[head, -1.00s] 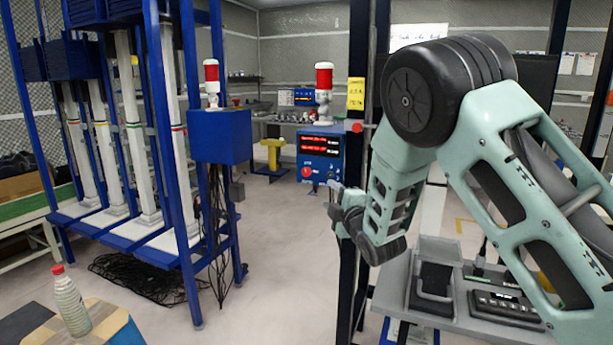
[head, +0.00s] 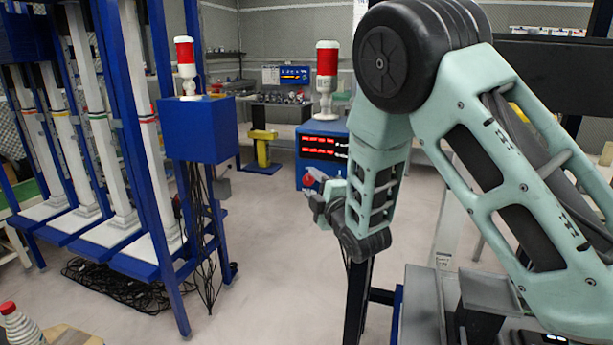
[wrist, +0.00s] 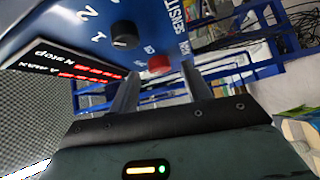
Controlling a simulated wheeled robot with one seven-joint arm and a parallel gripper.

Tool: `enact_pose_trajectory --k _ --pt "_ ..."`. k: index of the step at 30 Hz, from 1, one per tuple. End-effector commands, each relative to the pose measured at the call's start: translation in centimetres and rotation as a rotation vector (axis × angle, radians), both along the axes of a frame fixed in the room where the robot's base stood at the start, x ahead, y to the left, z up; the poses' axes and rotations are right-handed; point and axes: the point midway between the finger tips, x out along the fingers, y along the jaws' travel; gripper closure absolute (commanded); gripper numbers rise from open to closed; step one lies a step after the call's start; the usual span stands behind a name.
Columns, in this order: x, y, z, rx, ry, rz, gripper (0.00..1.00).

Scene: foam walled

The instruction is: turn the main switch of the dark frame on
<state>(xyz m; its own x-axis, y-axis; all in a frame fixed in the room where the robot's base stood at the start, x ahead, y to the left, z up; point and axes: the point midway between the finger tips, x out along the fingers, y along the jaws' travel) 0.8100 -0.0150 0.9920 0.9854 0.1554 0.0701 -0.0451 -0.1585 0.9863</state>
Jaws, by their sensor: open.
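A blue control box (head: 303,172) with red lit displays (head: 318,146) stands beyond my arm, with a red-and-white beacon (head: 326,80) on top. In the wrist view its blue panel (wrist: 75,25) fills the upper left, with a black knob (wrist: 124,35) and a red knob (wrist: 159,64). My gripper (head: 316,200) is open in front of the box. In the wrist view its fingers (wrist: 160,70) straddle the red knob in the picture; I cannot tell whether they touch it. A dark post (head: 357,300) shows below my forearm, which hides much behind it. No switch on it shows.
A blue rack (head: 160,120) with white columns stands at the left, cables (head: 125,290) on the floor under it. A yellow stand (head: 263,148) is at the back. A grey bench (head: 425,300) is at the lower right. The floor between is clear.

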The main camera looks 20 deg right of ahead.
Motion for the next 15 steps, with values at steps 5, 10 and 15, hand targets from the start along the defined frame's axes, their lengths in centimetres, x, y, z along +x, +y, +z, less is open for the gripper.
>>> enact_pose_trajectory --k 5,10,15 --pt "-0.32 0.11 0.09 0.001 0.0 0.0 0.52" --pt "-0.36 0.11 0.07 0.001 0.0 0.0 0.52" --pt "-0.35 0.11 0.06 0.001 0.0 0.0 0.66"
